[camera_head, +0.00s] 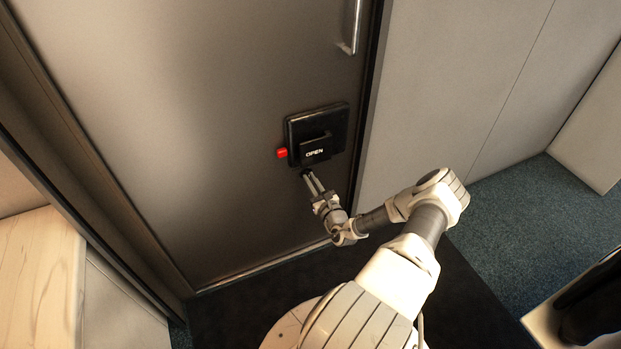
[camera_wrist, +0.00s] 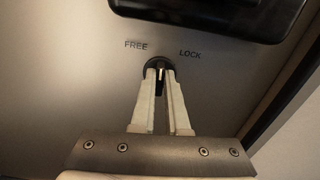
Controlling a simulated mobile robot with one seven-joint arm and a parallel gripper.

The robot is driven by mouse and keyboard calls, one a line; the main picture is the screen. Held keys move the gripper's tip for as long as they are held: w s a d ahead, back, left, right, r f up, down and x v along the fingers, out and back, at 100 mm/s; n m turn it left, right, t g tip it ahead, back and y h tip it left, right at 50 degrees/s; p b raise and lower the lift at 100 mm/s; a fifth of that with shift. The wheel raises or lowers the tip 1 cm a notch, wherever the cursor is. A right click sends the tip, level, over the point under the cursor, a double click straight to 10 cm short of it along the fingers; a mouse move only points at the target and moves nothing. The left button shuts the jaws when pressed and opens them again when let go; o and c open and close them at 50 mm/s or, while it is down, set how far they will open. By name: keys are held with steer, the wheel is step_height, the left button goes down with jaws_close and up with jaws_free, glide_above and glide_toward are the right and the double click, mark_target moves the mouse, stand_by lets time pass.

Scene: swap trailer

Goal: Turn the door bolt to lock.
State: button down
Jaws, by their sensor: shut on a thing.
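The door bolt (camera_wrist: 160,72) is a small dark round knob on the grey door, below the words FREE and LOCK in the wrist view. Its raised grip stands about upright, between the two words. My gripper (camera_wrist: 160,80) is shut on it, with one pale finger on each side. In the head view my gripper (camera_head: 305,174) reaches the door just under the black handle box, and its fingertips largely hide the bolt.
The black handle box (camera_head: 332,122) marked OPEN sits right above the bolt, with a red piece (camera_head: 282,153) at its left. A metal pull bar (camera_head: 352,28) is higher on the door (camera_head: 200,100). A wooden surface (camera_head: 38,270) stands at the left.

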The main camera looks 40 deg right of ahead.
steer(key=shift+d+f+m, duration=0.1)
steer(key=shift+m, duration=2.35)
steer(key=shift+d+f+m, duration=0.1)
steer(key=shift+m, duration=2.35)
steer(key=c, duration=0.9)
jaws_free()
steer(key=shift+s+r+p, duration=0.1)
steer(key=shift+p, duration=0.2)
steer(key=p+v, duration=0.3)
steer(key=v, duration=1.4)
steer(key=shift+s+p, duration=0.15)
steer(key=shift+p, duration=0.2)
